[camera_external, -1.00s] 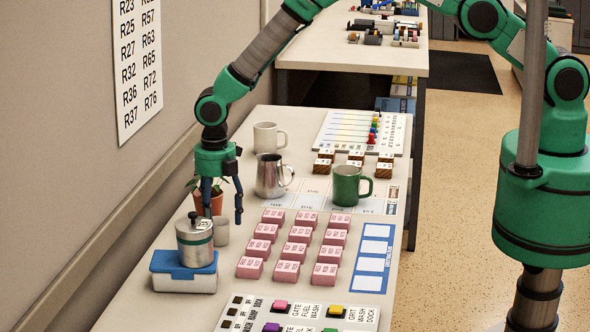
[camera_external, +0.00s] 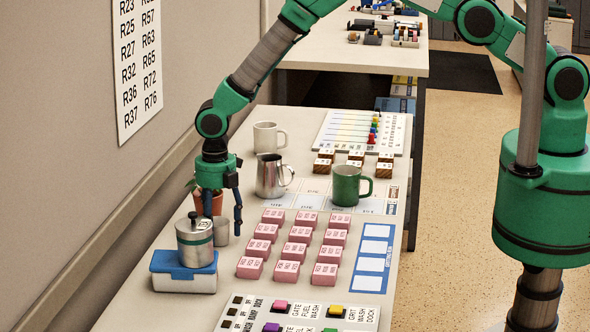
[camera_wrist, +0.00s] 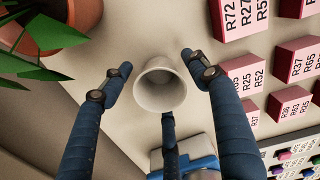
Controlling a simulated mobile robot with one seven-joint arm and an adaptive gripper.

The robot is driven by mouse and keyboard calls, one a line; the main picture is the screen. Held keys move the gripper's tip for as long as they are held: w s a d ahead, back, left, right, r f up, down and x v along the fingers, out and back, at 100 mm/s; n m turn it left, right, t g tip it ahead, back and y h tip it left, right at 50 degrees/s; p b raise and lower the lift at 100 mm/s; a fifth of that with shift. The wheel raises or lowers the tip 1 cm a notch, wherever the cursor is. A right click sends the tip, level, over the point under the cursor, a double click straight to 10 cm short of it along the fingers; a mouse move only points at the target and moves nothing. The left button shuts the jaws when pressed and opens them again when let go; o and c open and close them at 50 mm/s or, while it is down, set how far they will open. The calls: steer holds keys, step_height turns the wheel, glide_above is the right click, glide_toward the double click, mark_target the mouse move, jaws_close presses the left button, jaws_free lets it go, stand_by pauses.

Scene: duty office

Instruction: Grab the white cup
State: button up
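A small off-white cup (camera_external: 221,233) stands on the table behind the metal canister. In the wrist view its round open mouth (camera_wrist: 160,88) faces the camera. My gripper (camera_external: 222,222) points down over this cup, its dark blue fingers spread. In the wrist view the gripper (camera_wrist: 157,68) has one finger at the cup's left and one at its right, with gaps to the cup; a third shows below it. A white mug with a handle (camera_external: 266,137) stands at the back of the table, away from the gripper.
A potted plant (camera_external: 208,203) stands close behind the gripper. A metal canister (camera_external: 194,244) sits on a blue-lidded box (camera_external: 184,280) in front. Pink blocks (camera_external: 297,251) lie to the right. A steel pitcher (camera_external: 268,180) and green mug (camera_external: 345,187) stand farther back.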

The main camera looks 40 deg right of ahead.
steer(key=c, duration=0.5)
steer(key=shift+o, duration=0.2)
steer(key=shift+r, duration=1.15)
steer(key=shift+s+d+r, duration=0.2)
steer(key=shift+d+r, duration=0.1)
steer(key=shift+r, duration=0.35)
steer(key=s+d, duration=0.3)
steer(key=d, duration=0.1)
steer(key=s+d+r, duration=0.1)
steer(key=s+d, duration=0.2)
steer(key=d, duration=0.1)
steer(key=s+d, duration=0.3)
steer(key=d, duration=0.1)
steer(key=shift+s+r, duration=0.15)
steer(key=shift+r, duration=0.05)
